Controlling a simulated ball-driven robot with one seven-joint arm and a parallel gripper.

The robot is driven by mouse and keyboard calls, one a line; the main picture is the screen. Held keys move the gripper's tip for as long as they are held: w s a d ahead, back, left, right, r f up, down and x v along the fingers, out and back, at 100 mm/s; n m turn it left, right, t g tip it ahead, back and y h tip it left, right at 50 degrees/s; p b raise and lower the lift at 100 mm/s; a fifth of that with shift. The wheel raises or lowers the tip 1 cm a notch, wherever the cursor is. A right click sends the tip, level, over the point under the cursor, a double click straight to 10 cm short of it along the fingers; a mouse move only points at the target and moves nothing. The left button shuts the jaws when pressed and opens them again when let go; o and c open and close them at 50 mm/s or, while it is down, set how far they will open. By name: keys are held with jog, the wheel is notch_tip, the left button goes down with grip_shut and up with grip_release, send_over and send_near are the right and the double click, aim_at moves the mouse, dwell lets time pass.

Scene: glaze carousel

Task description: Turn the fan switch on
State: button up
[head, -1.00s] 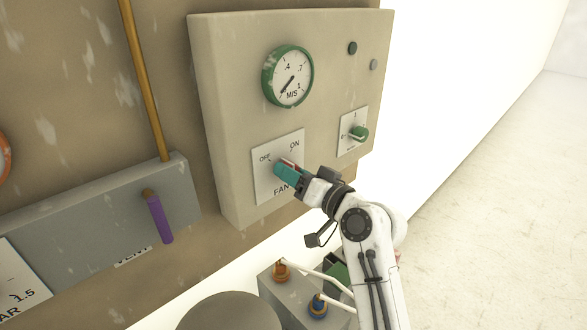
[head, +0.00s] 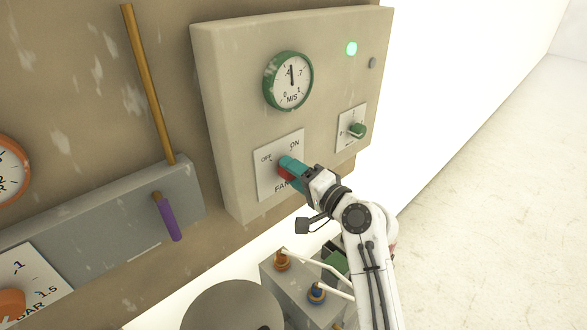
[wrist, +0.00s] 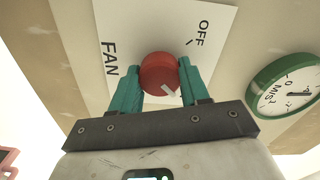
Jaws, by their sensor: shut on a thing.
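The fan switch is a red rotary knob (wrist: 160,73) on a white plate (head: 264,178) marked OFF, ON and FAN. My gripper (wrist: 158,75) has its teal fingers shut on the knob, one on each side. In the head view the fingers cover most of the knob, and only a bit of red shows below them. The white mark on the knob shows in the wrist view. The ON label is hidden in the wrist view. A green lamp (head: 351,48) at the panel's top right is lit. The green-rimmed gauge (head: 288,81) has its needle pointing about straight up.
A smaller green knob (head: 356,131) sits right of the fan plate. A purple-handled lever (head: 168,217) is on the grey box at left. A grey block (head: 287,291) with orange and blue fittings stands below my arm. The floor at right is clear.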

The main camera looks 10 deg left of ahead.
jog(key=shift+w+d+r, duration=0.1)
jog(key=shift+d+r, duration=0.05)
jog(key=shift+r, duration=0.15)
jog(key=o, duration=1.1)
jog(key=shift+f, duration=0.2)
jog(key=shift+c, duration=0.2)
jog(key=b+v, duration=0.2)
jog(key=v, duration=0.8)
jog(key=shift+s+d, duration=0.25)
jog(key=shift+s, duration=0.05)
